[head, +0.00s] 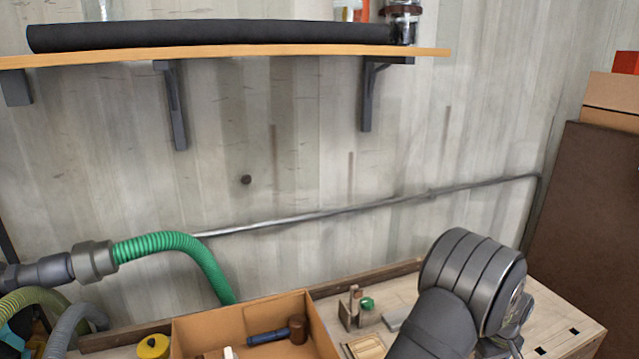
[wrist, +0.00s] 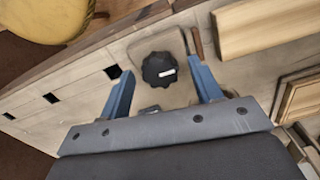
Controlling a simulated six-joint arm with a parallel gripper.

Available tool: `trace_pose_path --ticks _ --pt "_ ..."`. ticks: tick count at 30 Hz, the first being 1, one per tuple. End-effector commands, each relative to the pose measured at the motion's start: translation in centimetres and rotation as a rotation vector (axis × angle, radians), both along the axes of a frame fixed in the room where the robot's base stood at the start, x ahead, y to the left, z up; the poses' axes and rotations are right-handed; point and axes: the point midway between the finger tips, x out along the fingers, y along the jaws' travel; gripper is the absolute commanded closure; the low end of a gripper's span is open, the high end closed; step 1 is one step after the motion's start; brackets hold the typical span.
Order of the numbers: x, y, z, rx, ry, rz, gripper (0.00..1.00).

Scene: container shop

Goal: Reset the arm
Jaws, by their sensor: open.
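My gripper (wrist: 160,72) is open, with its two blue fingers spread apart over the workbench in the wrist view. A round black knob-like object (wrist: 159,69) with a small white label shows between the fingertips, on a pale square piece on the bench. I see a gap on both sides of it, and I cannot tell how high the fingers are above it. In the head view my arm reaches over the right part of the workbench (head: 560,318), and the gripper is hidden.
A cardboard box (head: 245,309) holding a mallet (head: 297,328) stands left of my arm. Small wooden parts (head: 351,307) and a green round item (head: 367,303) lie between them. A shelf (head: 240,51) with a black roll (head: 210,36) hangs above. A green hose (head: 180,243) is at left.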

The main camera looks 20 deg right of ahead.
Motion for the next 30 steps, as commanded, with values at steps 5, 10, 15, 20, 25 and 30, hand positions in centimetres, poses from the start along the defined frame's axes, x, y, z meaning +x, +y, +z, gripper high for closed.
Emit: trace_pose_path --ticks 5,10,15,20,25,30 --pt "0.00 -0.01 0.02 0.000 0.000 -0.141 0.41" --pt "0.01 0.00 0.02 0.000 0.000 -0.276 0.41" --pt "0.00 -0.01 0.02 0.000 0.000 -0.411 0.41" --pt "0.00 0.00 0.02 0.000 0.000 -0.538 0.41" --pt "0.01 0.00 0.02 0.000 0.000 -0.674 0.41" --pt "0.01 0.00 0.02 0.000 0.000 -0.808 0.41"
